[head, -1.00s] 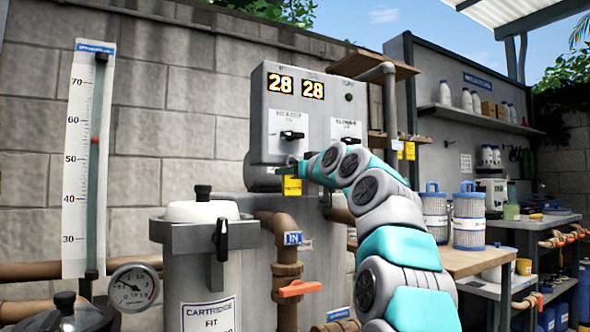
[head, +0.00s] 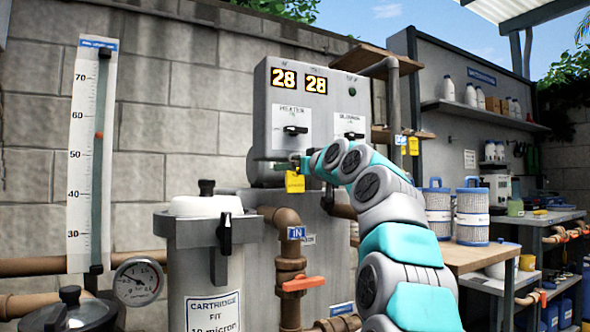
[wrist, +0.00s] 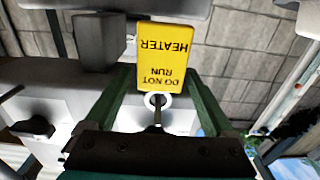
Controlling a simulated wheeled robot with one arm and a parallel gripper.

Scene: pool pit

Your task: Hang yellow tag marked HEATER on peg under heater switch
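The yellow tag (head: 294,183) hangs below the front of the grey control box, under the heater switch (head: 295,130). In the wrist view the tag (wrist: 165,57) appears upside down and reads DO NOT RUN HEATER. Its pale ring (wrist: 157,100) surrounds or overlaps the end of a dark rod, apparently the peg (wrist: 157,117); I cannot tell which. My gripper (wrist: 158,85) is open, with its dark green fingers spread on either side of the ring. In the head view my gripper (head: 300,163) is at the box's lower edge, just above the tag.
The grey control box (head: 315,105) also carries a second switch (head: 352,135) to the right. Pipes (head: 290,255) and a filter housing (head: 205,250) stand below and left. Other yellow tags (head: 413,146) hang further right. A workbench (head: 470,258) holds filter cartridges.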

